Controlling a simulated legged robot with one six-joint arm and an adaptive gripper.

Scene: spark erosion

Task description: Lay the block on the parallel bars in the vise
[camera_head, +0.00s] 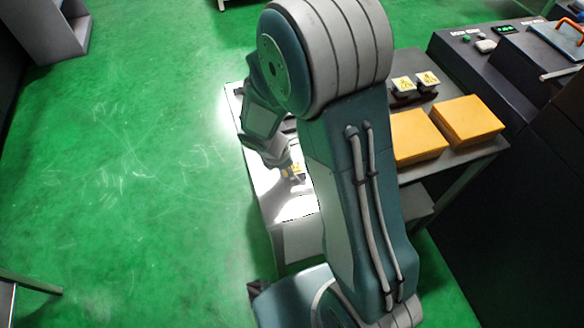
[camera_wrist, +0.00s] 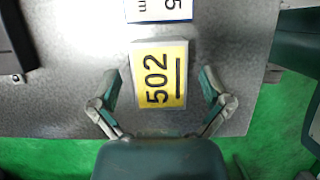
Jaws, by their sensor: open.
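A block with a yellow top face marked 502 (camera_wrist: 162,66) lies on a grey metal tabletop (camera_wrist: 225,50) in the wrist view. My gripper (camera_wrist: 158,84) is open, with one finger on each side of the block's near part in the picture. A gap shows between each finger and the block, and I cannot tell how high the fingers are. In the head view my gripper (camera_head: 293,175) is low over the brightly lit table, and a small yellow patch shows beside it. I cannot make out the vise or the parallel bars in either view.
A white label card (camera_wrist: 160,9) lies just beyond the block. A dark object (camera_wrist: 14,45) is at the left. In the head view, two orange-yellow boxes (camera_head: 467,120) sit on the table's right part. A dark machine panel (camera_head: 480,70) stands at the right. Green floor is open at left.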

